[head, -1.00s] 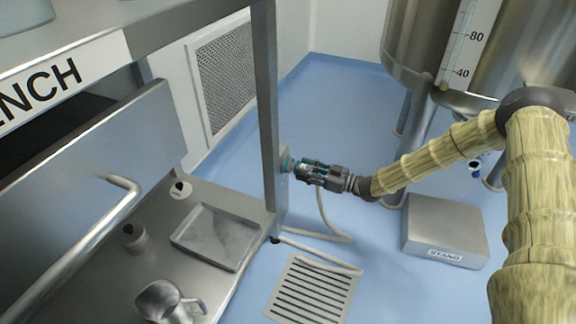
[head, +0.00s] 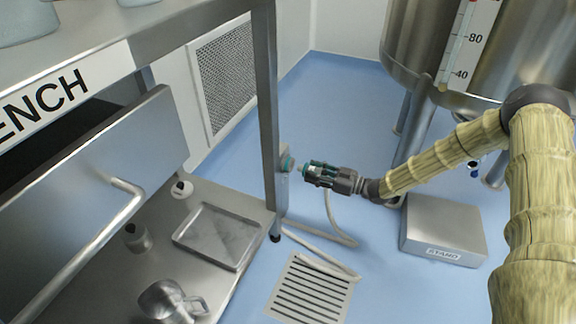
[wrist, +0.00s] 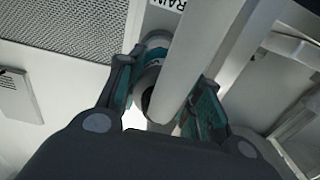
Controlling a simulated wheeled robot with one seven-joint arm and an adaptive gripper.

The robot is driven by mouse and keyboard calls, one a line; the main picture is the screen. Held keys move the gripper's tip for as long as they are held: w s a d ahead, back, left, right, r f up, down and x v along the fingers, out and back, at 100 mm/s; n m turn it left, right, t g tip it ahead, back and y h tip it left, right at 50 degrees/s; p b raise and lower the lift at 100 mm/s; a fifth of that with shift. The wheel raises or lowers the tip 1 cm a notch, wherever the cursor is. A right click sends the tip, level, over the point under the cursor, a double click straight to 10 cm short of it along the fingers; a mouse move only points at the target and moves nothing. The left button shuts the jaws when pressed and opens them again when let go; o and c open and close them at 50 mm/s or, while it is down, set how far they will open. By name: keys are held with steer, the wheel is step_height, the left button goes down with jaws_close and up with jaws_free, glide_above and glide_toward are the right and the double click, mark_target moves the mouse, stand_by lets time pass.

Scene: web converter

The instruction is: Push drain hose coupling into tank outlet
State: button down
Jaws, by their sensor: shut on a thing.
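My gripper (head: 310,170) is shut on the drain hose coupling (head: 316,171), in mid-air just right of the bench leg. The coupling is largely hidden by the fingers. The pale hose (head: 329,205) hangs below it to the floor; a pale tube (wrist: 195,55) also runs between the fingers in the wrist view. The steel tank (head: 425,50) stands at the back right. A small blue part (head: 475,172) shows below it, partly behind my arm; I cannot tell if it is the outlet.
The steel bench leg (head: 266,110) is close on the left. A tray (head: 217,236) and a metal jug (head: 170,300) are on the lower shelf. A low stand (head: 442,222) and a floor grate (head: 312,288) are at right and below. Blue floor (head: 345,110) is clear behind.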

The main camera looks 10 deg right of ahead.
steer(key=shift+p+v, duration=0.7)
steer(key=shift+v, duration=1.15)
